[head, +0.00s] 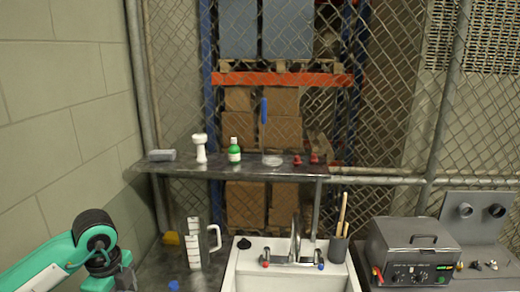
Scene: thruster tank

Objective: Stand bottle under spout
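A green bottle (235,152) with a white label and white cap stands upright on the dark metal shelf (250,170) behind the sink. The spout (295,238) is a metal faucet rising at the back of the white sink (243,272), with a red and a blue tap beside it. The bottle stands above, behind and left of the spout, apart from it. My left arm shows at the bottom left, below the shelf and far from the bottle; its gripper is out of the picture. My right gripper is not in view.
The shelf also holds a white stand-like item (200,150), a grey block (161,155), a clear dish (272,161) and red pieces (314,158). A measuring jug (194,243) stands left of the sink. A holder with wooden handles (338,248) and a grey machine (412,252) stand right.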

